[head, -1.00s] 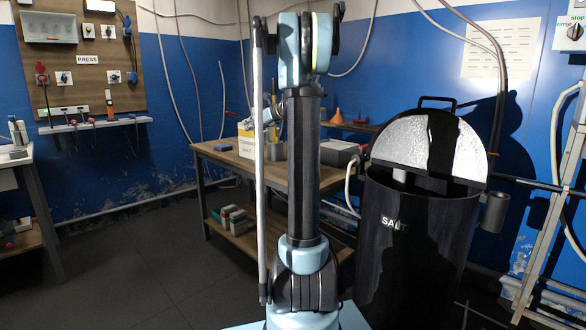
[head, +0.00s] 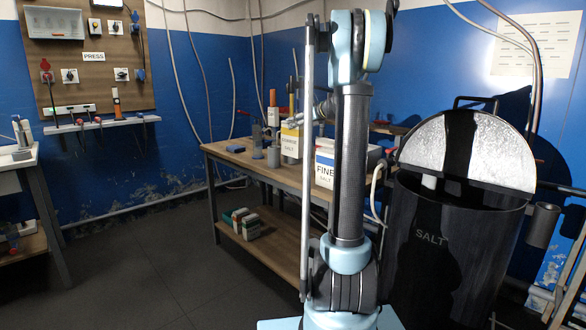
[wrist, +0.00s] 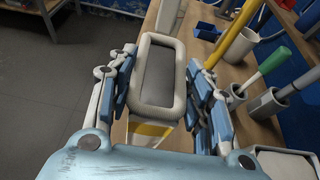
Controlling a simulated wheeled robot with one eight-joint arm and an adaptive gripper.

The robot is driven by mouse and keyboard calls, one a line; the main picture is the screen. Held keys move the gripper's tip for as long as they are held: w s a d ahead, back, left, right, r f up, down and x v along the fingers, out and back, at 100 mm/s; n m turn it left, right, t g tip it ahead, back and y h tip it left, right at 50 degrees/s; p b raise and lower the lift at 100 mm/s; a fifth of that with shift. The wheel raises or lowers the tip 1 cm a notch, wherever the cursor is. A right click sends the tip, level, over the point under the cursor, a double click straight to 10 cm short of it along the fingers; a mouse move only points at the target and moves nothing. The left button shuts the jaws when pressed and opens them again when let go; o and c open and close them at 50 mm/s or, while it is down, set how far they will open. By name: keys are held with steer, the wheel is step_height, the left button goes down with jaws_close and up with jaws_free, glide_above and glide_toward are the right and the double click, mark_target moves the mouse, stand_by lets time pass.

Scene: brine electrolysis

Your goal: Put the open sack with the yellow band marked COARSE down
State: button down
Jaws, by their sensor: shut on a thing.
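The open sack with the yellow band marked COARSE (head: 291,142) shows in the head view over the far part of the wooden table, left of my arm. In the wrist view I look down into its pale, rounded rim (wrist: 141,100) and grey inside, with part of the yellow band below. My gripper (wrist: 166,100) is shut on this sack, one finger on each side. I cannot tell whether the sack's base touches the table.
A sack marked FINE (head: 325,168) stands on the table (head: 278,178), partly behind my arm. A black SALT barrel (head: 430,265) with a raised lid stands at right. In the wrist view, holders with a green-handled tool (wrist: 262,68) and a blue tray (wrist: 207,31) lie right of the sack.

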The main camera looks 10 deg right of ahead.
mark_target(297, 141)
step_height(297, 141, down, 9)
steer(key=shift+s+d+r, duration=0.1)
stand_by(0.4)
steer(key=c, duration=0.8)
jaws_free()
